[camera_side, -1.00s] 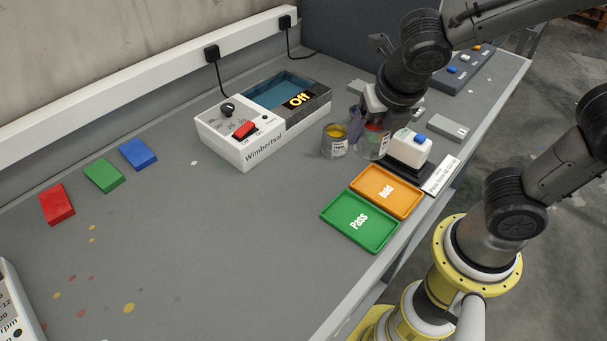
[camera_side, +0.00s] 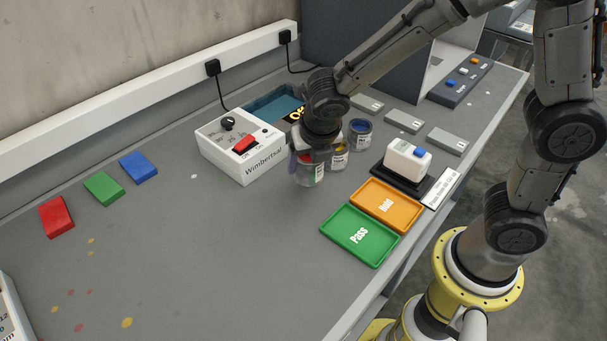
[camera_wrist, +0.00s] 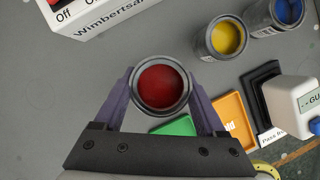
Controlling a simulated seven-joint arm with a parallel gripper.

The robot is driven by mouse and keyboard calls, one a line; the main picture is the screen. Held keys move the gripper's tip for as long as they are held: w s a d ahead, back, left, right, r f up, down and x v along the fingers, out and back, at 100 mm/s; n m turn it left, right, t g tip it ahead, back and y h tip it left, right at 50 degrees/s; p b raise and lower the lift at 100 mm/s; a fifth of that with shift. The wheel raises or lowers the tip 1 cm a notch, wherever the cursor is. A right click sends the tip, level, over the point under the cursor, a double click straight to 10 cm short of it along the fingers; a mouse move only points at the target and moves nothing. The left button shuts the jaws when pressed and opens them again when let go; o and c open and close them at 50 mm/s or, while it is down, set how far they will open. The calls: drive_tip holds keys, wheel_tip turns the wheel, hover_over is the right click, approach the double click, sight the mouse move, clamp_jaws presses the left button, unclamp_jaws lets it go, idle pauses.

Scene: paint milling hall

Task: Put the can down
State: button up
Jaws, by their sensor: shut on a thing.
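My gripper (camera_side: 308,154) is shut on a can of red paint (camera_side: 309,174), its fingers on either side of it. In the wrist view the can (camera_wrist: 160,86) is seen from above, its open top facing the camera and red paint inside. In the side view it is upright, in front of the white Wimbertsal box (camera_side: 243,148). I cannot tell whether its base touches the bench (camera_side: 215,235). The can's upper part is hidden by my gripper in the side view.
A yellow paint can (camera_side: 340,162) and a blue paint can (camera_side: 360,134) stand close on the right. The orange Hold tray (camera_side: 372,190), green Pass tray (camera_side: 345,224) and white gauge (camera_side: 408,160) lie further right. The bench to the left is mostly clear.

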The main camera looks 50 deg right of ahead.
sight(303, 176)
drive_tip(key=shift+w+a+f, duration=0.1)
drive_tip(key=shift+w+f, duration=0.3)
drive_tip(key=shift+f, duration=0.1)
drive_tip(key=shift+w+f, duration=0.2)
drive_tip(key=shift+f, duration=1.5)
drive_tip(key=shift+f, duration=0.15)
drive_tip(key=o, duration=1.5)
